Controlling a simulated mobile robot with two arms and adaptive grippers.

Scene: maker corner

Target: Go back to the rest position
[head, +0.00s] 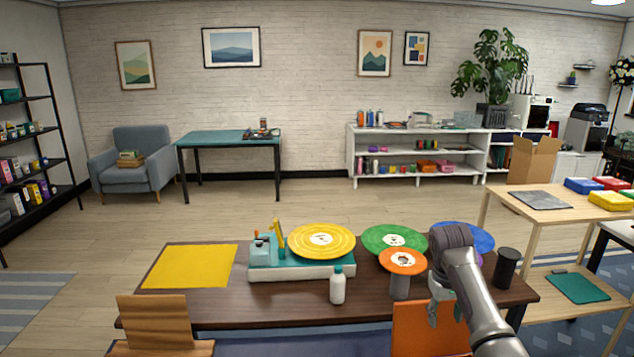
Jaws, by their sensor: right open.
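My right gripper (446,312) points downward at the right part of the dark wooden table (225,312), at its front side. It is open, and I see nothing between its fingers. My right arm comes in from the lower right and hides part of the table and of a blue disc (481,238). An orange disc (403,260) on a grey stand (399,287) is just left of the gripper. My left gripper is not in view.
A yellow disc (318,252) lies on a teal and white turntable (290,272), with a green disc (378,238) beside it. A white bottle (337,287) and dark cylinder (506,268) stand nearby. Chairs (160,322) (415,325) stand at the front. A yellow mat (190,266) is bare.

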